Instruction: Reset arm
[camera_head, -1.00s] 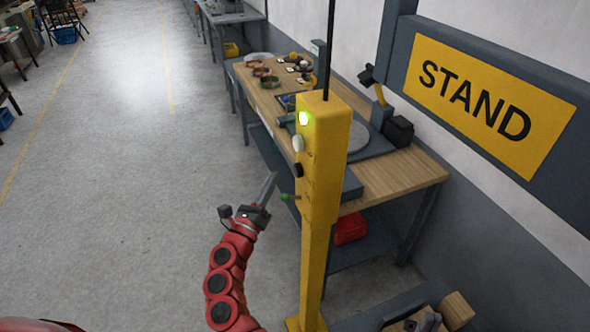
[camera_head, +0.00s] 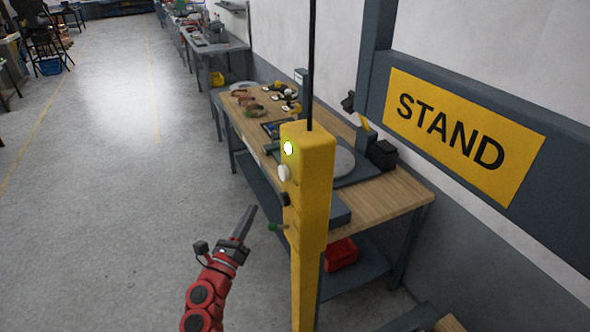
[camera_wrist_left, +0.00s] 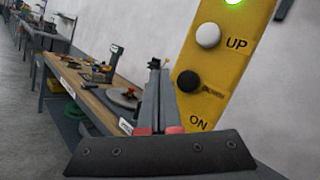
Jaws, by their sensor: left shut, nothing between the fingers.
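My left gripper (camera_head: 250,210) is in front and to the left of a yellow control post (camera_head: 308,185). Its two long grey fingers are together with nothing between them. The wrist view also shows the closed fingers (camera_wrist_left: 160,95), pointing ahead along the left of the post. The post carries a lit green lamp (camera_head: 288,148), a white button (camera_head: 284,173) and a black button (camera_head: 284,199). A green-tipped lever (camera_head: 273,227) sticks out below them. The wrist view shows the white button (camera_wrist_left: 207,35) beside "UP" and the word "ON" lower down. My right gripper is out of view.
A wooden workbench (camera_head: 390,200) stands behind the post, with a round turntable (camera_head: 338,161) and copper coils (camera_head: 250,105) on top. A red bin (camera_head: 341,252) sits on its lower shelf. A "STAND" sign (camera_head: 455,135) is on the right. Open floor (camera_head: 110,200) lies to the left.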

